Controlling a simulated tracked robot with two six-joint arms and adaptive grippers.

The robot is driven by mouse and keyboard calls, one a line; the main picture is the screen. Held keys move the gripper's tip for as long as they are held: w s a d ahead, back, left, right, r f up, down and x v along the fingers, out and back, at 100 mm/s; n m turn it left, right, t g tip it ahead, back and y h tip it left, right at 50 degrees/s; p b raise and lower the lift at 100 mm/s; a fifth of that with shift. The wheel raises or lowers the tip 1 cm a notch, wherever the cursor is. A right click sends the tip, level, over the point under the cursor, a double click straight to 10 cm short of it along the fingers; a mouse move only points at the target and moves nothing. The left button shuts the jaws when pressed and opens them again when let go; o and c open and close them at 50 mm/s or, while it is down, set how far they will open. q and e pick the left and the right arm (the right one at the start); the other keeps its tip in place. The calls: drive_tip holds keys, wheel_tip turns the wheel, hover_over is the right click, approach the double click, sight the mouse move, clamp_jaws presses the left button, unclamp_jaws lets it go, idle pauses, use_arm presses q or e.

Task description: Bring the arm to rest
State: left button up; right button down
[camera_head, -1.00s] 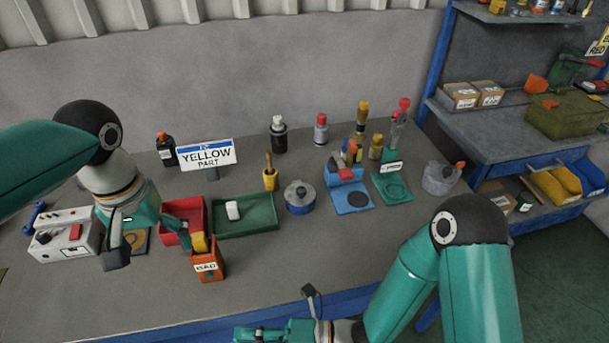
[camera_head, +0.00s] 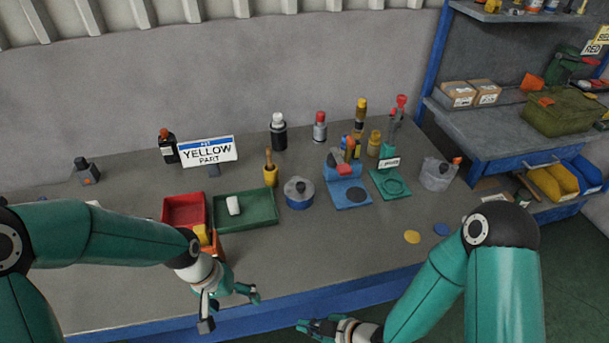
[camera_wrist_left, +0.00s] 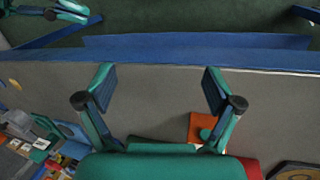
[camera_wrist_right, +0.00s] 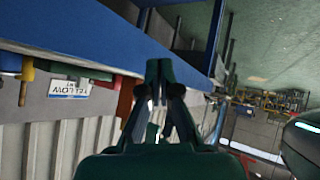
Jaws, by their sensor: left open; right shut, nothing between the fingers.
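My left gripper (camera_head: 230,306) is open and empty above the front edge of the workbench (camera_head: 330,245). In the left wrist view its two fingers (camera_wrist_left: 160,92) stand wide apart, with bare bench and the blue edge between and beyond them. My right gripper (camera_head: 302,325) is low in front of the bench's blue front edge, at the bottom of the head view. In the right wrist view its fingers (camera_wrist_right: 159,75) are closed together with nothing between them. My left forearm hides the left part of the bench.
An orange box (camera_head: 217,246) stands close behind the left gripper, partly hidden by it. A red tray (camera_head: 171,217) and a green tray (camera_head: 262,222) holding a white piece lie behind. Yellow (camera_head: 412,237) and blue (camera_head: 442,230) discs lie at the right. The front middle of the bench is clear.

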use_arm(q)
drive_tip(key=s+d+f+n, duration=0.1)
drive_tip(key=s+d+f, duration=0.1)
drive_tip(key=s+f, duration=0.5)
drive_tip(key=s+d+f, duration=0.1)
drive_tip(key=s+f, duration=0.3)
drive_tip(key=f, duration=0.5)
use_arm(e)
drive_tip(key=s+d+f+m+g+h, duration=0.2)
drive_tip(key=s+d+f+m+h, duration=0.15)
drive_tip(key=d+m, duration=0.4)
drive_tip(key=s+d+f+m+g+h, duration=0.2)
drive_tip(key=s+d+f+m, duration=0.25)
drive_tip(key=m, duration=0.65)
use_arm(q)
wheel_tip(320, 180, down, 9)
drive_tip(key=b, duration=1)
drive_tip(key=shift+w+t+h, duration=0.2)
drive_tip(key=shift+t+h, duration=0.2)
use_arm(e)
wheel_tip(320, 180, down, 9)
drive_tip(key=shift+a, duration=0.2)
